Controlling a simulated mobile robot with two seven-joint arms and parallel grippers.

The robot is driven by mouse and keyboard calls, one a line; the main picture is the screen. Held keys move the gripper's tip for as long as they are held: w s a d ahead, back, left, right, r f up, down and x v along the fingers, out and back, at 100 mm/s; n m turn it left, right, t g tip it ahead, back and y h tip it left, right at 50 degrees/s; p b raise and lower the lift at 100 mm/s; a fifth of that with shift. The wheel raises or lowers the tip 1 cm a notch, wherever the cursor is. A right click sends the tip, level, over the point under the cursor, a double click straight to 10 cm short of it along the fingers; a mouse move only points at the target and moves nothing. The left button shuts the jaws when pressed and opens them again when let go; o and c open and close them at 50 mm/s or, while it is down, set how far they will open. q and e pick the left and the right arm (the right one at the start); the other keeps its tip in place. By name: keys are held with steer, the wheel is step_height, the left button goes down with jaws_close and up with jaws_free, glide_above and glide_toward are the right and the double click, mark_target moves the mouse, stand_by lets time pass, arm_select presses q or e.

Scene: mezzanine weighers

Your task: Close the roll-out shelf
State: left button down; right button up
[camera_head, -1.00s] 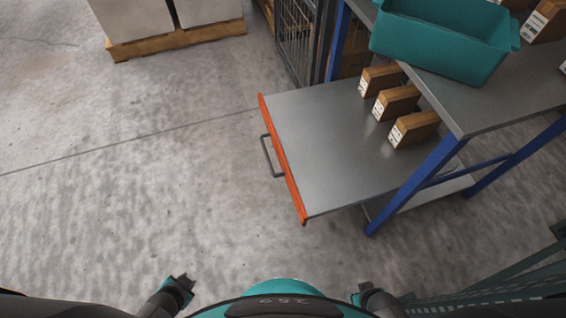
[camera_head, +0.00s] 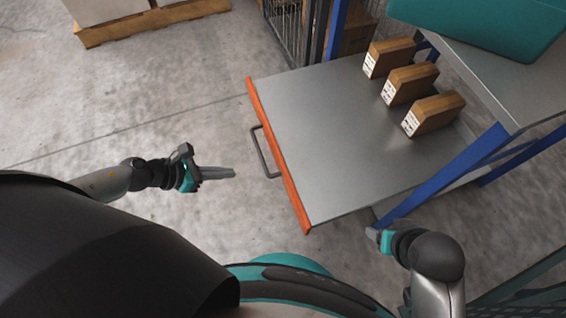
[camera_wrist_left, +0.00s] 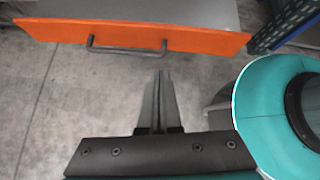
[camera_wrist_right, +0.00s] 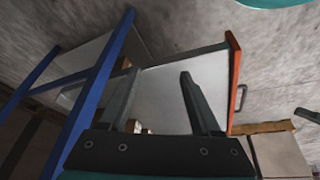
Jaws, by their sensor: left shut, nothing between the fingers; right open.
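The roll-out shelf (camera_head: 330,140) is pulled out from the blue-framed rack, a grey metal deck with an orange front edge (camera_head: 278,155) and a dark bar handle (camera_head: 262,152). In the left wrist view the orange front (camera_wrist_left: 130,34) and handle (camera_wrist_left: 125,49) lie ahead of the fingers. My left gripper (camera_head: 234,172) is shut and empty, just left of the handle and apart from it. My right gripper (camera_head: 370,233) is near the shelf's near side, by the blue post. In the right wrist view its fingers (camera_wrist_right: 158,85) are open with nothing between them.
Several brown boxes (camera_head: 410,86) stand on the shelf's back part. A teal bin (camera_head: 480,25) sits on the worktop above. A blue rack post (camera_head: 440,178) rises close to my right gripper. A loaded pallet (camera_head: 150,22) stands at the far left. Concrete floor left of the shelf is clear.

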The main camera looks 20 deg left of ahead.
arm_select(q)
steer(key=m, duration=0.2)
steer(key=b, duration=0.3)
glide_toward(282, 171)
steer(key=shift+g, duration=0.4)
steer(key=shift+w+x, duration=0.25)
steer(key=shift+x, duration=2.6)
arm_select(e)
steer(key=shift+w+a+r+t+y, duration=0.15)
steer(key=shift+w+a+r+t, duration=0.3)
steer(key=shift+r, duration=0.25)
steer(key=shift+w+a+r+t+y, duration=0.2)
steer(key=shift+w+a+r+t, duration=0.25)
steer(key=shift+r, duration=0.25)
steer(key=shift+w+a+r+t+y, duration=0.15)
steer(key=shift+w+a+r+t, duration=0.3)
steer(key=shift+r, duration=0.25)
arm_select(q)
steer(key=shift+d+r, duration=0.1)
steer(key=shift+r, duration=0.15)
arm_select(e)
steer(key=shift+s+d, duration=0.1)
steer(key=shift+d, duration=0.05)
